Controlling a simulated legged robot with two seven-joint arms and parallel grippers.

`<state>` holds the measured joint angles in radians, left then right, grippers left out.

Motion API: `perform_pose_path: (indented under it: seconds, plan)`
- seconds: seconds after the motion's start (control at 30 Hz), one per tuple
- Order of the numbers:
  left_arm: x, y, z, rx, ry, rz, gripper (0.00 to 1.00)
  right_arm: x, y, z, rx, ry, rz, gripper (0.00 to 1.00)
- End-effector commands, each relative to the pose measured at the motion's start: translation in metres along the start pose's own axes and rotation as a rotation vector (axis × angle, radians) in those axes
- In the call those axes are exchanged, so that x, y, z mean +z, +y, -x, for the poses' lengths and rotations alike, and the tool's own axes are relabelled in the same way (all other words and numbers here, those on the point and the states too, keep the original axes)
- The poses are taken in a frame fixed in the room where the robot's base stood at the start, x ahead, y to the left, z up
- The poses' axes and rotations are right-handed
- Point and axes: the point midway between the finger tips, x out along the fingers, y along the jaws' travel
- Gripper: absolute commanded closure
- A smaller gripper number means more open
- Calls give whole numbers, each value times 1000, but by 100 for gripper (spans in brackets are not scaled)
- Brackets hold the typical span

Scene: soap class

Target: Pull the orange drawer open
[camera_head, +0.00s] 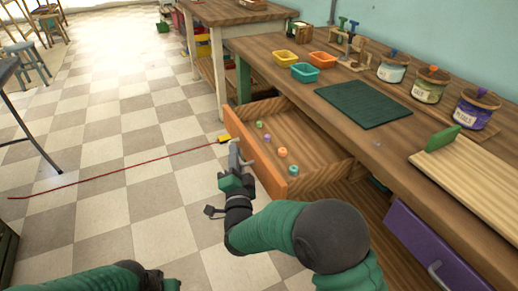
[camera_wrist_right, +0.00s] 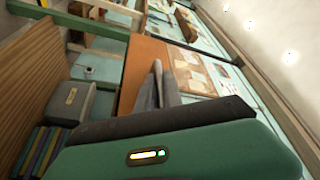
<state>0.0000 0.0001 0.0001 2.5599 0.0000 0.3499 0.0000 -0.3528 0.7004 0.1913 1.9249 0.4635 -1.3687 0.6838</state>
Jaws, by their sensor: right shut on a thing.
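The orange drawer (camera_head: 272,177) stands well out from under the wooden workbench. Several small coloured rings or beads lie on its wooden floor. A metal handle (camera_head: 246,162) shows on its orange front. My right gripper (camera_head: 235,150) is at that front, shut on the handle, with the fingers partly hiding it. In the right wrist view, the gripper's grey fingers (camera_wrist_right: 158,92) are close together in front of an orange panel. My left arm shows at the bottom left of the head view; its gripper is cut off at the edge, so its fingers are hidden.
On the workbench (camera_head: 262,47) are a green mat (camera_head: 361,104), small trays, several labelled jars and a ridged board (camera_head: 470,170). A purple drawer (camera_head: 430,250) is at the lower right. A red cord (camera_head: 120,178) crosses the checkered floor, otherwise clear left of the drawer.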

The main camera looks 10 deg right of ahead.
Motion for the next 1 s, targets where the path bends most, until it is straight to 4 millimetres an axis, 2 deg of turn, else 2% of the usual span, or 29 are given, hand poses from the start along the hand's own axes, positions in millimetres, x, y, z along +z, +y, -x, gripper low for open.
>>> perform_pose_path:
  seconds: [0.03,0.1,0.3,0.5,0.87,0.9,0.97,1.0]
  plan:
    - [0,0,-2,0,0,0,64,12,-1,6,7,-11,1,100]
    - [0,0,-2,0,0,0,64,22,-8,10,7,-11,2,100]
    - [1,0,-3,0,0,0,64,42,-22,19,9,-11,2,100]
    - [1,0,-3,0,0,0,64,50,-28,22,9,-9,3,100]
    - [1,0,-3,0,0,0,64,50,-28,22,10,-8,3,100]
    - [1,0,-3,0,0,0,64,50,-28,22,10,-8,3,87]
    - [1,0,-3,0,0,0,64,50,-28,22,9,-8,3,80]
    - [1,0,-3,0,0,0,64,50,-29,22,8,-7,3,80]
